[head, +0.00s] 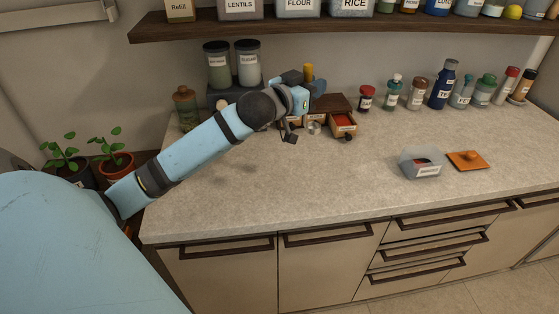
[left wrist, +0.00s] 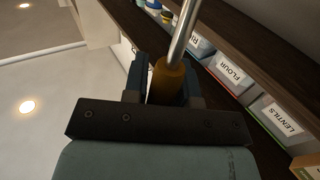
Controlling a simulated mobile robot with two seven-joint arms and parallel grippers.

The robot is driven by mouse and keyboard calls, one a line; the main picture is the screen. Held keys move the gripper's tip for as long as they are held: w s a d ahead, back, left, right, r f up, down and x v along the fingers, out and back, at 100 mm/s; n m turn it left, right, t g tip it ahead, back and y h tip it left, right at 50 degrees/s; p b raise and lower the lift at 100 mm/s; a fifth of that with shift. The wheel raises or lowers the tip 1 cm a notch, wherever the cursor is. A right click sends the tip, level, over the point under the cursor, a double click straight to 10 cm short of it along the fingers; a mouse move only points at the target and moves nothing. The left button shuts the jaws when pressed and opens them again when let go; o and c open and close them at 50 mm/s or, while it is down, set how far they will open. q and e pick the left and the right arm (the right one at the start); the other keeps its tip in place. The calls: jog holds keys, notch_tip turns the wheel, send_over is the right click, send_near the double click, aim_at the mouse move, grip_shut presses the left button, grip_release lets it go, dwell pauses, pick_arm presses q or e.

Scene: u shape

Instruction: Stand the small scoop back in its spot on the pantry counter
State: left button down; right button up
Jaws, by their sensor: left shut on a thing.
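The small scoop shows an orange-brown handle (head: 308,72) above my left gripper (head: 309,86) in the head view. My left gripper is shut on this handle, over the back of the pantry counter (head: 300,185). In the left wrist view the handle (left wrist: 167,80) sits between the fingers, and a shiny metal rod (left wrist: 184,32) runs on from it. A small round metal thing (head: 314,128) shows below the gripper in the head view; I cannot tell if it is the scoop's bowl. My right gripper is not in view.
A small wooden drawer box (head: 342,120) stands just right of my gripper. Two labelled jars (head: 248,64) stand behind my arm. Several bottles line the back right. A clear bin (head: 420,164) and an orange lid (head: 468,160) lie at right. The counter's front middle is clear.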

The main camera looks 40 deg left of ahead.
pick_arm(q)
jog(key=shift+s+a, duration=0.1)
jog(key=shift+s, duration=0.25)
notch_tip(320, 180, down, 20)
jog(key=b, duration=0.1)
jog(key=shift+f, duration=0.15)
jog(key=c, duration=0.9)
grip_release()
